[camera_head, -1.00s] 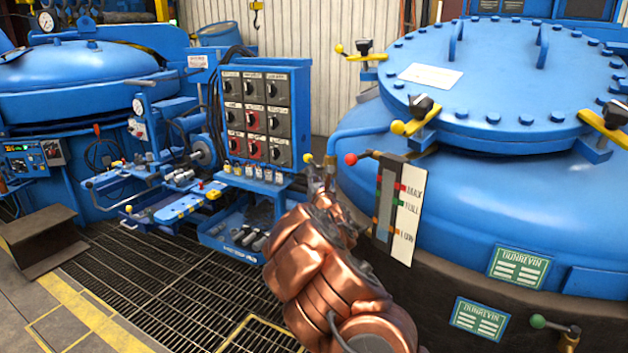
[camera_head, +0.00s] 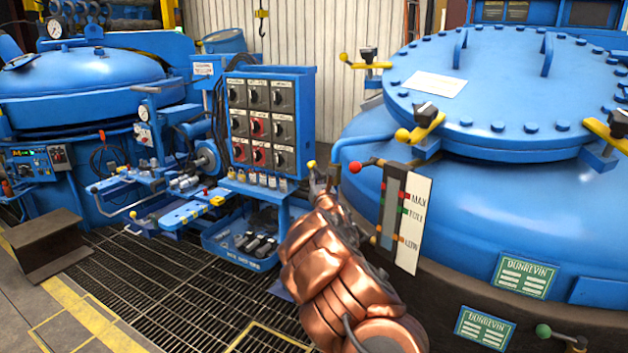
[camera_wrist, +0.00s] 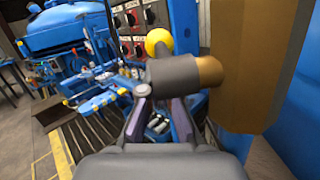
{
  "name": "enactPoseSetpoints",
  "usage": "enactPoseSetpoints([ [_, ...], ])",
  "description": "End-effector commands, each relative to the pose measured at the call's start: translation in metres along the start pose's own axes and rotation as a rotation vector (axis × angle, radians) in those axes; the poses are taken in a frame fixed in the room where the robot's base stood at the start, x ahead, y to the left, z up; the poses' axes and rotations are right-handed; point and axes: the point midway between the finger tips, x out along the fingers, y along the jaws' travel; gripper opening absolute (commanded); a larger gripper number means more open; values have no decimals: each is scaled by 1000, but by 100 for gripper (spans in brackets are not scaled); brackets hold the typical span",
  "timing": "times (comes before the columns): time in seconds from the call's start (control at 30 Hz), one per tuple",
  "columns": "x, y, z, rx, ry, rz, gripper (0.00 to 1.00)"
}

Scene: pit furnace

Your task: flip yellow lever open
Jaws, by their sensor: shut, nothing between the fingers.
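The yellow lever's ball knob (camera_head: 311,164) shows just beyond my gripper (camera_head: 329,184) in the head view, beside the level gauge. In the wrist view the yellow knob (camera_wrist: 158,42) stands up behind a grey lever hub (camera_wrist: 172,76) with a brass end to its right. My gripper (camera_wrist: 160,106) is shut with nothing held. Its fingers point at the hub from just below, and the hub hides part of the tips. I cannot tell whether they touch it.
A red-knobbed lever (camera_head: 356,167) and a MAX/FULL/LOW gauge (camera_head: 412,224) are close right of my gripper. The blue furnace vessel (camera_head: 450,190) fills the right side. A switch panel (camera_head: 262,125) and a parts tray (camera_head: 240,248) stand left. The grated floor is open at lower left.

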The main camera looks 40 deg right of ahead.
Motion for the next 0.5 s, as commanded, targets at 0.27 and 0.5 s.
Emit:
enactPoseSetpoints([
  [0.27,2,-1,-2,0,-5,-2,0],
  [0.5,4,1,2,5,-43,5,0],
])
